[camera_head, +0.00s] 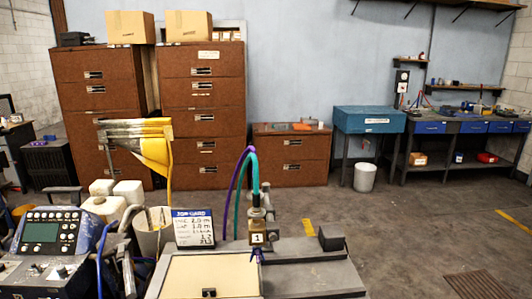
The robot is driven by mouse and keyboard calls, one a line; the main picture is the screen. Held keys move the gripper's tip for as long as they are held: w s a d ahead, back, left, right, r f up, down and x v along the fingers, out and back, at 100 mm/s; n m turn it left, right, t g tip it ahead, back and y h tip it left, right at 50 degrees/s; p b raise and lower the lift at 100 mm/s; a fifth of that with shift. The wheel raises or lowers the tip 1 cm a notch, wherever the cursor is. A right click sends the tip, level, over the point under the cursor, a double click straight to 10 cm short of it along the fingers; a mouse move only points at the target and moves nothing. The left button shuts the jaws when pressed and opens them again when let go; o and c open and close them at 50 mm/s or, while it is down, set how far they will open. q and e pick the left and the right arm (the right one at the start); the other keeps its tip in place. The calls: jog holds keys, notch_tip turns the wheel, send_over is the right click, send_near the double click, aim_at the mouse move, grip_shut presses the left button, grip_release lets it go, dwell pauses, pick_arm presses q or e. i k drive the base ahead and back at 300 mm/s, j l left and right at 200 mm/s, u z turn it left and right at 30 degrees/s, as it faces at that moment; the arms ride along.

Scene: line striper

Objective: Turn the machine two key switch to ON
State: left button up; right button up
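A grey control panel (48,234) with a small greenish screen, several buttons and knobs stands at the lower left. A machine with a grey top (318,276) fills the lower middle and bears a small block marked "1" (257,238). A white and blue sign (193,228) with handwritten figures stands on it. I cannot make out a key switch marked for machine two, or its position. Neither of my grippers can be made out in the head view.
Purple and green hoses (238,205) rise from the machine. White jugs (105,206) and a yellow part (156,152) stand behind the panel. Brown cabinets (205,100) line the back wall. A workbench (470,128) is at the right. The floor at right is open.

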aim_at(61, 268)
jog(key=u, duration=0.75)
